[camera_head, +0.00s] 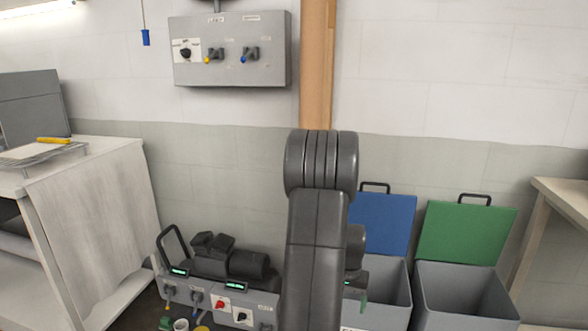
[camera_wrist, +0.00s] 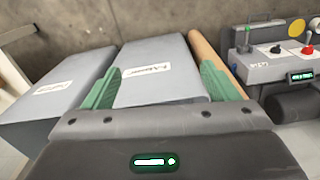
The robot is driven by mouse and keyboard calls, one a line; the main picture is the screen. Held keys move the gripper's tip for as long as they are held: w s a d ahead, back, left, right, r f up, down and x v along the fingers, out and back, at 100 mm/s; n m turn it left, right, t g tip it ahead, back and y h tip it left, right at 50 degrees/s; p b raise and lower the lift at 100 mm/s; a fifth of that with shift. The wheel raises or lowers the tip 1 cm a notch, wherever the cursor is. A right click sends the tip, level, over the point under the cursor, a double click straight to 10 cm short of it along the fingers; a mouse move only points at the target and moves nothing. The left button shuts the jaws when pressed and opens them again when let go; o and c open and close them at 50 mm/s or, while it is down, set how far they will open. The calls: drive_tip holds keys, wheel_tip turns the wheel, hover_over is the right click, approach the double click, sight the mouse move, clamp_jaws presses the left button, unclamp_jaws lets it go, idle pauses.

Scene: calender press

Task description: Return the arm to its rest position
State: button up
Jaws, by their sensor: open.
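My arm (camera_head: 316,240) stands upright in the middle of the head view, its bend near the wooden post. My gripper is mostly hidden behind it there; only a small green finger part shows low on the arm's right side. In the wrist view my gripper (camera_wrist: 165,88) has two green fingers spread wide apart, with nothing held between them. A grey box with a white label (camera_wrist: 150,82) shows beyond and between the fingers. I cannot tell the distance to it.
A panel with knobs and small displays (camera_head: 220,306) is left of the arm; it also shows in the wrist view (camera_wrist: 262,68). Grey bins with blue (camera_head: 383,222) and green (camera_head: 465,232) lids stand right. A control box (camera_head: 230,50) hangs on the wall. A bench (camera_head: 95,215) stands left.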

drive_tip(key=w+a+r+n+p, duration=0.1)
drive_tip(key=w+a+r+n, duration=0.1)
drive_tip(key=a, duration=0.5)
drive_tip(key=shift+r+p, duration=0.3)
drive_tip(key=shift+r, duration=0.1)
drive_tip(key=shift+s, duration=0.1)
